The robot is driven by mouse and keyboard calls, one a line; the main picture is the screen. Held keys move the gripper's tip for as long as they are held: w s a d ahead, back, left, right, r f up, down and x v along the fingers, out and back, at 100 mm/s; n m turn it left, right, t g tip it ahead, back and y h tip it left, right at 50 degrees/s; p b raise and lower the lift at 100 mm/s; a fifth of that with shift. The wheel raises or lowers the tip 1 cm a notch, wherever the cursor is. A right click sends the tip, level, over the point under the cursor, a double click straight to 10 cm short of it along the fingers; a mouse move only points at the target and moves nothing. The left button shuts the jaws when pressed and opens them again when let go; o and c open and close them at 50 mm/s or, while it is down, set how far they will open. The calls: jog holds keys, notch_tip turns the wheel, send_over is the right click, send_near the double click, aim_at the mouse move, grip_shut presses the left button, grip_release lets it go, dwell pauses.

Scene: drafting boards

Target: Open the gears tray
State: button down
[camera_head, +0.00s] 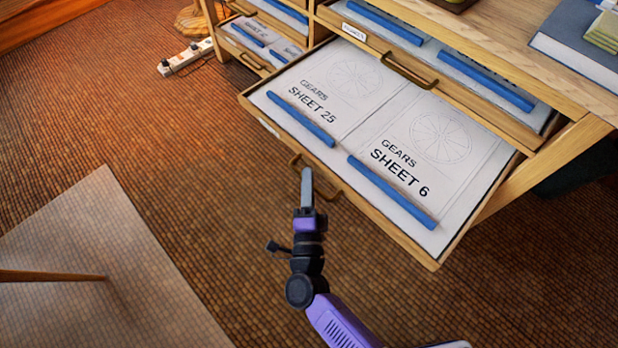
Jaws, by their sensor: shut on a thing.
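The gears tray (262,101) is a shallow wooden drawer that stands well out from the cabinet. In it lie two white sheets, marked GEARS SHEET 25 (330,85) and GEARS SHEET 6 (424,140), each with a blue bar along its front edge. A brass handle (336,195) is on the tray's front. My gripper (307,178) is at the left part of this handle and is shut on it. The fingers hide part of the handle, and the exact contact is small in the picture.
Another tray with blue bars and a brass handle (411,72) sits just above. More trays (262,45) are to the left. A power strip (186,57) lies on the floor. The brown floor in front is mostly clear.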

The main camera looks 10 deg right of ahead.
jog(key=c, duration=1.5)
grip_release()
jog(key=p+v, duration=0.1)
jog(key=v, duration=0.6)
jog(key=shift+s, duration=0.4)
jog(key=shift+f, duration=0.1)
jog(key=s+a+r+n+y, duration=0.25)
jog(key=r+n+y, duration=0.25)
jog(key=r+n, duration=0.35)
jog(key=s+d+r+n+g+h, duration=0.15)
jog(key=s+d+r+n, duration=0.3)
jog(key=s+d, duration=0.6)
jog(key=s+d+r+n+g+h, duration=0.1)
jog(key=s+d+r+n+g, duration=0.3)
jog(key=s+d, duration=0.65)
notch_tip(320, 180, up, 27)
jog(key=s+a+n+p, duration=0.1)
jog(key=s+a+p, duration=0.1)
jog(key=p, duration=2.4)
jog(key=shift+a+t+p, duration=0.3)
jog(key=shift+t+p, duration=0.05)
jog(key=shift+t, duration=0.1)
